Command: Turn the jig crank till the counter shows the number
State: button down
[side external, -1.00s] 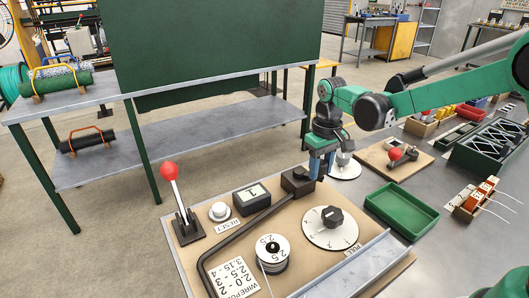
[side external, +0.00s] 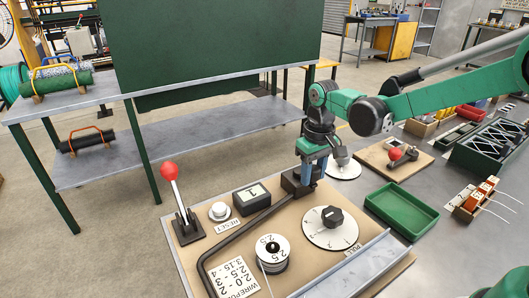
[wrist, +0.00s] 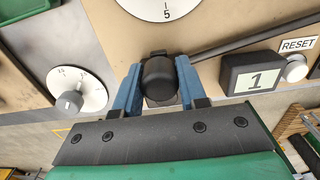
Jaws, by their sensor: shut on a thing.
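My gripper (side external: 311,178) is shut on a rounded black knob (wrist: 159,84), which seems to be the crank handle. In the wrist view, its blue fingers (wrist: 158,72) lie on either side of the knob. In the side view, the gripper reaches down at the black block (side external: 290,182) at the board's back edge; the fingers partly hide it. A dark bent rod (side external: 236,232) runs from there across the board. The counter (side external: 251,195) shows 1, also in the wrist view (wrist: 254,80).
On the board stand a white RESET button (side external: 219,211), a red-knobbed lever (side external: 181,205), a spool marked 2.5 (side external: 271,253), a numbered dial (side external: 330,228) and a printed card (side external: 232,280). A green tray (side external: 402,210) lies to the right.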

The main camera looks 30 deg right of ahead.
jog(key=shift+w+a, duration=0.25)
jog(key=shift+a, duration=0.9)
jog(key=shift+a, duration=0.1)
jog(key=shift+w+a, duration=0.75)
jog(key=shift+w, duration=0.1)
jog(key=shift+w+a, duration=0.15)
jog(key=shift+w, duration=0.45)
jog(key=shift+w+a, duration=0.15)
jog(key=shift+w, duration=0.45)
